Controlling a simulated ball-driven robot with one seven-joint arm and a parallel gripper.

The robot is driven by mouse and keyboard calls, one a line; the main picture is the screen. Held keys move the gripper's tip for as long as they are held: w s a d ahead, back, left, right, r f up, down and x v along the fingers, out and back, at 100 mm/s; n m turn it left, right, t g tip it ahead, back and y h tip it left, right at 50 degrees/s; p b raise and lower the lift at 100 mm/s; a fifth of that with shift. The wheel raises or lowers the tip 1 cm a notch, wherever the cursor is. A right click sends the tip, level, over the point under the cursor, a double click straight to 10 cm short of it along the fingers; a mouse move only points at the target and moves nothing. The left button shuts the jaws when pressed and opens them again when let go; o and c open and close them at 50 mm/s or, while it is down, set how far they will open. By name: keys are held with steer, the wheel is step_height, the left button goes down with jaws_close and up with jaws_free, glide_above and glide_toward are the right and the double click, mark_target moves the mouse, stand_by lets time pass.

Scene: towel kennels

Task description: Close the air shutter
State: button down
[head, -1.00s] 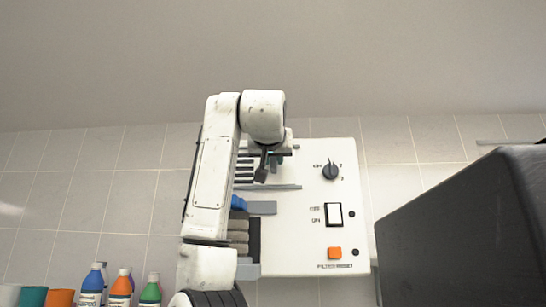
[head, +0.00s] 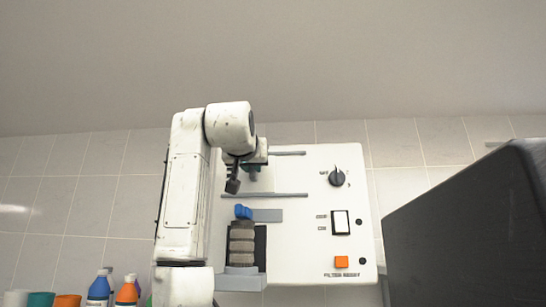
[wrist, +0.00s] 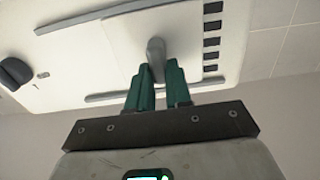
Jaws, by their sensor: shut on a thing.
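The air shutter is a pale plate between two grey rails on a white wall panel, shown in the head view (head: 266,183) and wrist view (wrist: 124,62). Its grey knob (wrist: 156,50) stands out from the plate. My gripper (wrist: 158,76) has its green fingers shut on the knob; in the head view my gripper (head: 256,163) is at the panel's upper left. In the wrist view a column of dark vent slots (wrist: 212,41) shows uncovered just right of the plate. In the head view no slots show; my arm hides the panel's left part.
The panel (head: 305,225) also bears a black dial (head: 337,178), a rocker switch (head: 340,222) and an orange button (head: 341,262). A large dark box (head: 470,230) fills the right. Bottles (head: 100,290) stand lower left.

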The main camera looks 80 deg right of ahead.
steer(key=shift+w+a+r+p, duration=0.15)
steer(key=shift+w+p, duration=0.15)
steer(key=shift+w, duration=1.25)
steer(key=c, duration=1)
jaws_free()
steer(key=shift+c, duration=0.2)
steer(key=a+b, duration=0.3)
steer(key=a, duration=0.7)
steer(key=shift+s+a, duration=0.4)
